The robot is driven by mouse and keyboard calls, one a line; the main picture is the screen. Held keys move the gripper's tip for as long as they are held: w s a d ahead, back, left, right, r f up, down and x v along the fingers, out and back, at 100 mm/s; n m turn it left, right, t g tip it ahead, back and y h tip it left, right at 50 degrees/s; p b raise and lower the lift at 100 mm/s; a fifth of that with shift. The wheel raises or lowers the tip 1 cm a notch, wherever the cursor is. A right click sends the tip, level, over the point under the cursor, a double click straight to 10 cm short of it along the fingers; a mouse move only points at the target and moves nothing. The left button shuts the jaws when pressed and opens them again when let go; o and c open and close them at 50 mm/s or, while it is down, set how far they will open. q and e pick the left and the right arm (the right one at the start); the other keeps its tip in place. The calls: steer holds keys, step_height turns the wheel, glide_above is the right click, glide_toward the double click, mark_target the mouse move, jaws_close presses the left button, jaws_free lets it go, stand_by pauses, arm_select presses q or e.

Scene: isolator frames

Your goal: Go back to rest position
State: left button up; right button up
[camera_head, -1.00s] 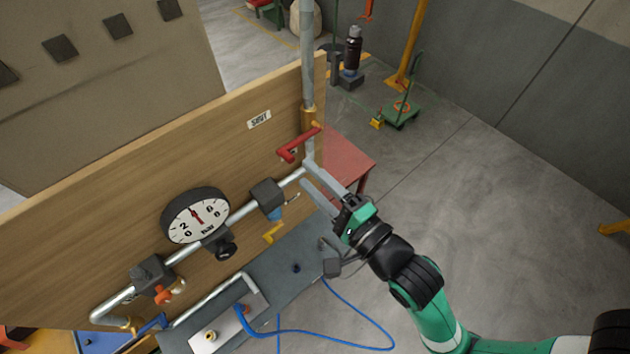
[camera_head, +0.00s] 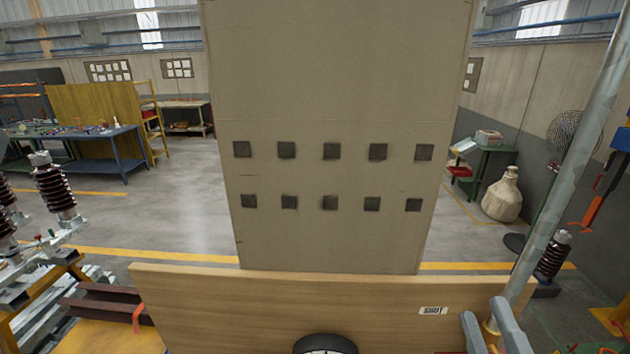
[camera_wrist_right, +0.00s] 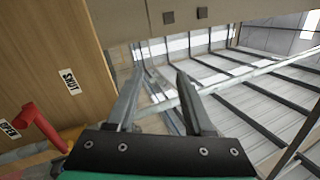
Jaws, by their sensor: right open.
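My right gripper (camera_head: 487,309) shows at the bottom right of the head view, with its two grey fingers pointing up in front of the wooden board. In the right wrist view my right gripper (camera_wrist_right: 160,76) has its fingers apart and nothing is held between them. My left gripper is in neither view. The wooden board (camera_head: 270,300) crosses the bottom of the head view, with only the top of the round gauge (camera_head: 325,344) showing. The rest of the piping on the board is out of the head view.
A red valve handle (camera_wrist_right: 42,127) and a "SHUT" label (camera_wrist_right: 69,81) are left of the fingers in the wrist view. A tall beige panel (camera_head: 330,110) stands behind the board.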

arm_select(q)
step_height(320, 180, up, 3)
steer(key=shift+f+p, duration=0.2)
steer(key=shift+p, duration=0.65)
arm_select(e)
steer(key=s+a+r+n+t+y, duration=0.1)
steer(key=a+r+n+t+y, duration=0.1)
steer(key=r+n, duration=0.9)
steer(key=s+a+r+n+t+y, duration=0.1)
steer(key=s+r+n+t+y, duration=0.1)
steer(key=r+n, duration=0.9)
step_height(320, 180, up, 3)
steer(key=shift+a+f+n+t, duration=0.1)
steer(key=shift+a+n+t, duration=0.25)
steer(key=shift+t, duration=0.45)
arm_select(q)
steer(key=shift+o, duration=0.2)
arm_select(e)
steer(key=shift+s, duration=0.1)
